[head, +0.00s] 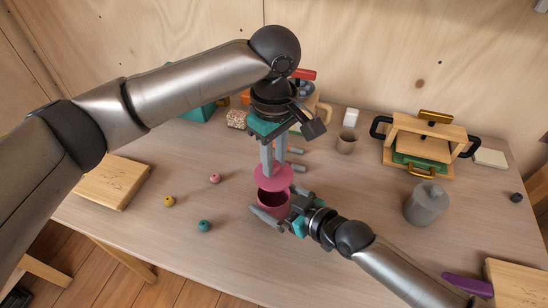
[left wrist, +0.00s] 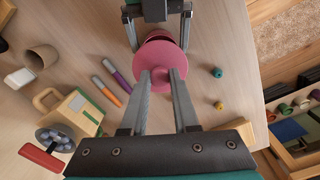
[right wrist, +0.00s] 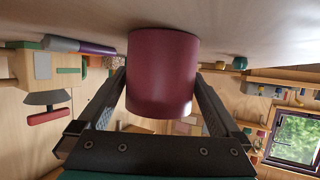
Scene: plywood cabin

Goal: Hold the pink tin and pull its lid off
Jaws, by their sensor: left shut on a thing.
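The pink tin (head: 273,203) stands on the table, its dark inside partly showing. Its round pink lid (head: 272,179) is above the mouth, apart from the rim at the front. My right gripper (head: 282,206) comes from the lower right, low over the table, with a finger on each side of the tin. In the right wrist view the tin (right wrist: 162,75) fills the space between the fingers, which lie against its sides.
A grey canister (head: 426,204) and a wooden box with black handles (head: 425,142) stand at right. A brown cup (head: 346,142) stands behind. Small beads, pink (head: 215,178), yellow (head: 169,201) and teal (head: 204,226), lie left of the tin. A wooden board (head: 110,182) lies far left.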

